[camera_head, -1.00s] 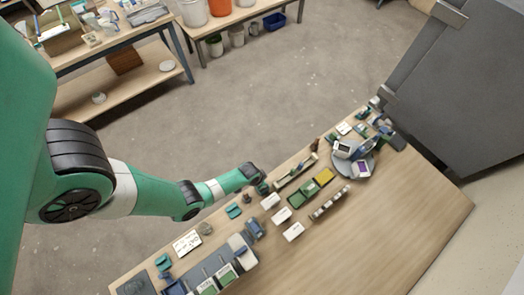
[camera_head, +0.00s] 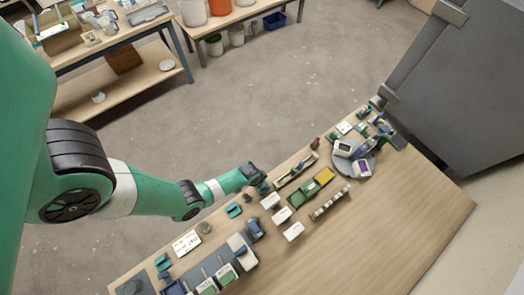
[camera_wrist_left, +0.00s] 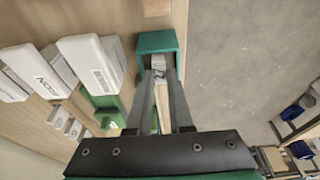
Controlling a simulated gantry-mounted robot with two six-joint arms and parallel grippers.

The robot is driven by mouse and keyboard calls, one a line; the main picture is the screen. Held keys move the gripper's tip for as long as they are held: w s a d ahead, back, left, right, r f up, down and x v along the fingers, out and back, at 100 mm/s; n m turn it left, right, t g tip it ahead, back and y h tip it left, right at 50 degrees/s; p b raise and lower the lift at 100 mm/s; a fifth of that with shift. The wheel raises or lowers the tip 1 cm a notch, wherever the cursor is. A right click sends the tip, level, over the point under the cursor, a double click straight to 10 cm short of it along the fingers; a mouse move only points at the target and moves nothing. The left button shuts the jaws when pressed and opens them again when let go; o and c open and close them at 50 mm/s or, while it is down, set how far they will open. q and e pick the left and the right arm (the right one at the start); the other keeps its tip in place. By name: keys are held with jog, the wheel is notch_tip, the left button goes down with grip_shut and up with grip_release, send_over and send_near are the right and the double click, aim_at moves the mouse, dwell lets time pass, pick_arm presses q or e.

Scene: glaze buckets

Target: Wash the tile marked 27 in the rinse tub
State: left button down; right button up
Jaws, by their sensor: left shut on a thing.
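In the left wrist view a narrow pale tile (camera_wrist_left: 160,100) lies lengthwise between the fingers of my left gripper (camera_wrist_left: 160,85). Dark handwritten marks near its far end look like 27. My left gripper is shut on the tile. The tile's far end is at the opening of a teal box (camera_wrist_left: 157,40); I cannot tell how far in it reaches. In the head view my left gripper (camera_head: 262,188) is over the far edge of the wooden table (camera_head: 330,245), and the tile is too small to make out. I cannot tell which container is the rinse tub. My right gripper is out of view.
White boxes (camera_wrist_left: 88,62) stand close to the left of the teal box in the wrist view. In the head view a grey round tray (camera_head: 367,170) holds several items at the right. The table's near right part is clear.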

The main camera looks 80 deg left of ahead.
pick_arm(q)
jog(key=shift+r, duration=0.1)
jog(key=shift+r+p, duration=0.3)
jog(key=shift+p, duration=0.1)
dwell(0.5)
jog(key=shift+f, duration=0.15)
jog(key=shift+f+b, duration=0.25)
jog(key=shift+b, duration=0.1)
dwell(0.5)
jog(key=shift+w+a+p+v, duration=0.1)
jog(key=shift+w+p+v, duration=0.1)
jog(key=shift+p+v, duration=0.8)
jog(key=shift+w+a+p+v, duration=0.1)
jog(key=shift+w+p+v, duration=0.15)
jog(key=shift+p+v, duration=0.7)
jog(key=shift+w+a+p+v, duration=0.1)
jog(key=shift+w+p+v, duration=0.1)
jog(key=shift+p+v, duration=0.8)
jog(key=shift+r, duration=0.3)
jog(key=p+v, duration=0.2)
jog(key=p, duration=0.1)
jog(key=shift+w+r, duration=0.3)
jog(key=shift+r, duration=0.1)
